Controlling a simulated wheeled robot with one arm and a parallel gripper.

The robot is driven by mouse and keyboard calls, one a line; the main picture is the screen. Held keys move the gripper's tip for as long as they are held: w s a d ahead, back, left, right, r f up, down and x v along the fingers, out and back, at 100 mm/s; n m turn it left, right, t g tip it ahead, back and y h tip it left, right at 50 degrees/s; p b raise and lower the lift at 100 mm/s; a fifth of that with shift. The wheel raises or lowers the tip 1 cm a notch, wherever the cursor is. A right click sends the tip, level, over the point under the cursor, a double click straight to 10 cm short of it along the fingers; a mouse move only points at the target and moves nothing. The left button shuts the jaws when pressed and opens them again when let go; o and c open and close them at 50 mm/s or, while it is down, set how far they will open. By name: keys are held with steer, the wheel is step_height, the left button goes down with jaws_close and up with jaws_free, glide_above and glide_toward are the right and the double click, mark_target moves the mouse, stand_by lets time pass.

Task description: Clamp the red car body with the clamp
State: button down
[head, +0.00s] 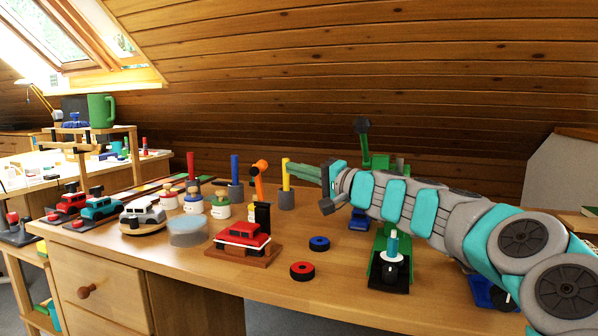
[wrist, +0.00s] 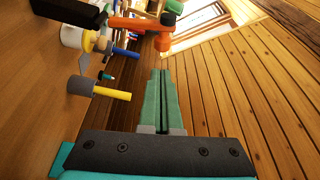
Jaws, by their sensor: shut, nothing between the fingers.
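A red car body (head: 243,235) sits on a brown wooden base near the front middle of the table in the head view. A black upright piece (head: 262,213) stands right behind it and looks like the clamp, with its handle up; whether it presses on the body cannot be told. My gripper (head: 286,167) is shut and empty, held above the table behind and to the right of the red car body. Its green fingers (wrist: 165,78) point ahead together in the wrist view. The red car body cannot be made out in the wrist view.
A yellow peg in a grey holder (head: 286,198) stands just below my fingers; it also shows in the wrist view (wrist: 112,92). Jars, a clear tub (head: 188,232) and other cars lie left.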

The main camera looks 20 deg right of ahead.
mark_target(261, 181)
steer(key=x, duration=0.6)
steer(key=shift+w+a, duration=0.25)
